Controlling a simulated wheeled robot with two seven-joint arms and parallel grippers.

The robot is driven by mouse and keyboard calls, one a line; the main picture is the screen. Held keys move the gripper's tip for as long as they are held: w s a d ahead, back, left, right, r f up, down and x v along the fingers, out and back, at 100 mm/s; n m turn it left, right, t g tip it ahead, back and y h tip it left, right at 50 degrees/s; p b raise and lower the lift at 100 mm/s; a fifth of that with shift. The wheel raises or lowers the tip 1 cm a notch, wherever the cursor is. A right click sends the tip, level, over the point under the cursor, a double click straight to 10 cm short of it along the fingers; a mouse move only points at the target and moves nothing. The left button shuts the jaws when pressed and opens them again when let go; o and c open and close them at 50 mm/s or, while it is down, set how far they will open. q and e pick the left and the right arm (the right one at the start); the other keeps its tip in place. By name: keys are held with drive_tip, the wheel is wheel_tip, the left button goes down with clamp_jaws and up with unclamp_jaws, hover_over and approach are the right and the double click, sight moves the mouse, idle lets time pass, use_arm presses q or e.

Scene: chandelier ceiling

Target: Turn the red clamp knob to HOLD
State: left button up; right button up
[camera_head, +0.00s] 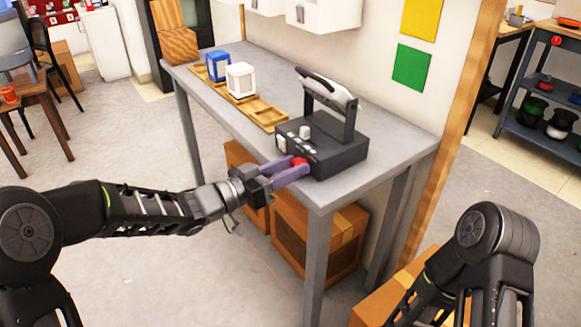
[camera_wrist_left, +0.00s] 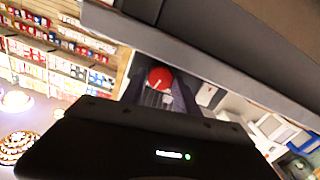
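The red clamp knob (camera_head: 299,163) sits on the front face of a dark grey device (camera_head: 335,150) near the table's front corner. My left gripper (camera_head: 290,170) reaches it from the left, with its purple fingers on either side of the knob. In the left wrist view the round red knob (camera_wrist_left: 160,78) shows a small white mark and lies between the finger tips. I cannot tell whether the fingers press on it. The HOLD label cannot be read. My right arm shows at the lower right, but its gripper is out of view.
The device stands on a grey table (camera_head: 385,160) and has a raised handle part (camera_head: 328,92). A wooden tray (camera_head: 262,112) with a white container (camera_head: 240,80) and a blue one (camera_head: 218,66) lies behind it. Cardboard boxes (camera_head: 340,235) sit under the table.

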use_arm(q)
clamp_jaws()
idle(0.4)
drive_tip(key=shift+f+m+b, duration=0.15)
drive_tip(key=shift+m+b, duration=1.3)
drive_tip(key=shift+m, duration=0.45)
drive_tip(key=shift+s+m+b, duration=0.1)
drive_tip(key=shift+m+b, duration=0.85)
drive_tip(key=shift+m, duration=0.55)
drive_tip(key=shift+o, duration=2.2)
unclamp_jaws()
